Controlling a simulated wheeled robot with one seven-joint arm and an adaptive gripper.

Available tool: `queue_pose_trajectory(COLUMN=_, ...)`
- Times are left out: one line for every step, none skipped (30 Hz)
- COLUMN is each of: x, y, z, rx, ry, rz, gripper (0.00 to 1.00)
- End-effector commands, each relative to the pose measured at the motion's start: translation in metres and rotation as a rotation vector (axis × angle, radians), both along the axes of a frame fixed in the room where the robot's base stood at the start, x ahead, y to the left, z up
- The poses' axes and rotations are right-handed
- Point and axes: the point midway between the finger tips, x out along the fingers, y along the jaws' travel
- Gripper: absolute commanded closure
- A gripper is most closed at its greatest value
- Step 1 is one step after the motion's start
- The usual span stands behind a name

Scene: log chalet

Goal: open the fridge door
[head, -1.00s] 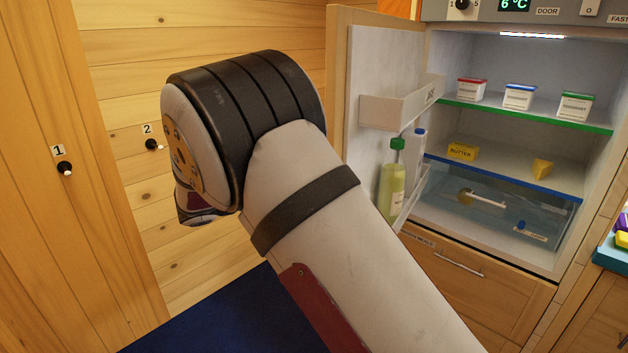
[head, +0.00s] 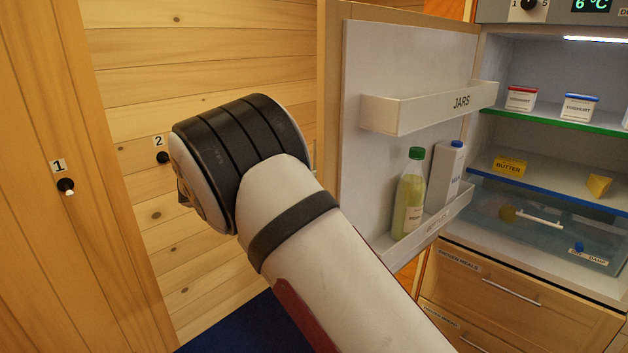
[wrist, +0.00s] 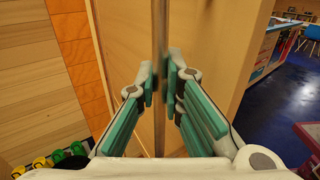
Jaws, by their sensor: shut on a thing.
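The fridge door (head: 390,120) stands open in the head view, swung out to the left, with its inner side and shelves showing. In the wrist view the outer wooden face of the door (wrist: 215,35) fills the middle. A vertical metal bar handle (wrist: 160,40) runs down it. My gripper (wrist: 160,85) is shut on the handle, with one teal-padded finger on each side. In the head view my arm hides the gripper, and only a sliver of the handle shows. The fridge interior (head: 550,80) is lit and visible.
The door carries a jars shelf (head: 425,108), a green-capped bottle (head: 409,195) and a milk carton (head: 445,175). Yoghurt tubs, butter and cheese sit inside. A plank wall (head: 210,50) with numbered knobs stands left. Blue floor (head: 245,325) is clear below.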

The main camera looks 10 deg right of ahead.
Motion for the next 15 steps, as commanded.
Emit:
queue_pose_trajectory(x=0.0002, y=-0.0008, z=-0.0003, rx=-0.001, ry=0.000, rz=-0.003, gripper=1.00)
queue_pose_trajectory(x=0.0002, y=-0.0009, z=-0.0002, rx=-0.001, ry=0.000, rz=-0.003, gripper=1.00)
queue_pose_trajectory(x=0.0002, y=-0.0009, z=-0.0002, rx=-0.001, ry=0.000, rz=-0.004, gripper=1.00)
queue_pose_trajectory(x=0.0002, y=-0.0009, z=-0.0001, rx=-0.001, ry=0.000, rz=-0.004, gripper=1.00)
queue_pose_trajectory(x=0.0002, y=-0.0010, z=-0.0001, rx=-0.001, ry=0.000, rz=-0.004, gripper=1.00)
queue_pose_trajectory(x=0.0002, y=-0.0010, z=0.0000, rx=-0.001, ry=0.000, rz=-0.003, gripper=1.00)
queue_pose_trajectory(x=0.0003, y=-0.0010, z=0.0000, rx=-0.001, ry=0.000, rz=-0.003, gripper=1.00)
queue_pose_trajectory(x=0.0003, y=-0.0011, z=0.0000, rx=-0.001, ry=0.000, rz=-0.003, gripper=1.00)
queue_pose_trajectory(x=0.0003, y=-0.0011, z=0.0000, rx=-0.001, ry=0.000, rz=-0.003, gripper=1.00)
queue_pose_trajectory(x=0.0003, y=-0.0011, z=0.0000, rx=-0.001, ry=0.000, rz=-0.003, gripper=1.00)
queue_pose_trajectory(x=0.0004, y=-0.0011, z=0.0001, rx=-0.001, ry=0.000, rz=-0.003, gripper=1.00)
queue_pose_trajectory(x=0.0004, y=-0.0012, z=0.0001, rx=-0.001, ry=0.000, rz=-0.003, gripper=0.87)
queue_pose_trajectory(x=0.0004, y=-0.0011, z=0.0001, rx=-0.001, ry=0.000, rz=-0.003, gripper=0.80)
queue_pose_trajectory(x=0.0004, y=-0.0011, z=0.0001, rx=-0.001, ry=0.000, rz=-0.003, gripper=0.73)
queue_pose_trajectory(x=0.0004, y=-0.0010, z=0.0001, rx=0.000, ry=0.000, rz=-0.003, gripper=0.70)
